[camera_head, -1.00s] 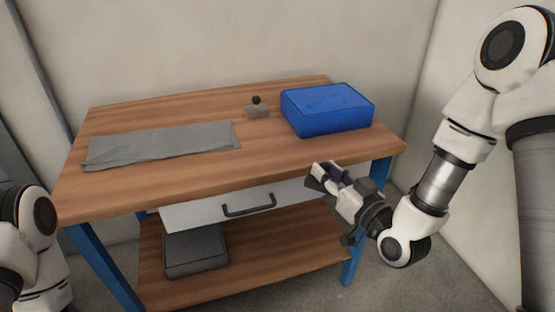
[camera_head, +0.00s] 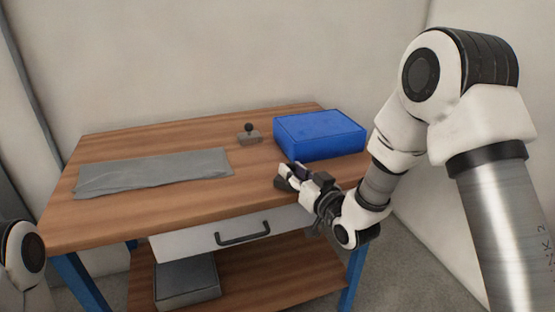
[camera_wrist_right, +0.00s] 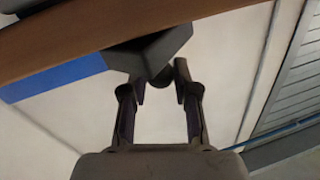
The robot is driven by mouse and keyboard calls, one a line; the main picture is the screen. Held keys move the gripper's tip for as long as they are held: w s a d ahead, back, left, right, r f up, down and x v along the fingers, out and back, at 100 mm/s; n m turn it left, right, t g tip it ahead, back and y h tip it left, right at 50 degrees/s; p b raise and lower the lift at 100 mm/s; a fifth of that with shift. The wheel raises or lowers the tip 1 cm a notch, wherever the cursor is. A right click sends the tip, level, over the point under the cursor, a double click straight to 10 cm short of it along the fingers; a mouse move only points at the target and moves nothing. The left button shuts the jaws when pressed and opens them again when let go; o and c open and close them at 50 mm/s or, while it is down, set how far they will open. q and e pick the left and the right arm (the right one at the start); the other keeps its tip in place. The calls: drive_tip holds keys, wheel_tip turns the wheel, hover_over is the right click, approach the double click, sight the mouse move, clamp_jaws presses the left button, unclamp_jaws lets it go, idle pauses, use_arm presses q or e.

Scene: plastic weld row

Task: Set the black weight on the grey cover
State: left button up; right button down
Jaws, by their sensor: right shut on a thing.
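The grey cover (camera_head: 155,172) lies flat as a long sheet on the left part of the tabletop. My right gripper (camera_head: 289,177) is over the front right edge of the table, short of the blue box. It is shut on the knob of a dark block, the black weight (camera_wrist_right: 155,48), which shows beyond the fingertips (camera_wrist_right: 163,84) in the right wrist view. In the head view the weight is small and partly hidden by the fingers. The grey cover is well to the left of the gripper. My left gripper is out of view.
A blue box (camera_head: 320,136) stands at the back right of the table (camera_head: 200,205). A grey block with a dark knob (camera_head: 249,137) stands left of it. A white drawer (camera_head: 190,243) sits below the top, and a grey case (camera_head: 187,281) on the lower shelf.

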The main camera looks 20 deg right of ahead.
drive_tip(key=x, duration=0.7)
drive_tip(key=shift+w, duration=0.3)
drive_tip(key=shift+s+f, duration=0.1)
drive_tip(key=c, duration=0.9)
unclamp_jaws()
drive_tip(key=shift+f, duration=0.15)
drive_tip(key=shift+o, duration=0.2)
drive_tip(key=shift+s+b, duration=0.1)
drive_tip(key=shift+b, duration=0.2)
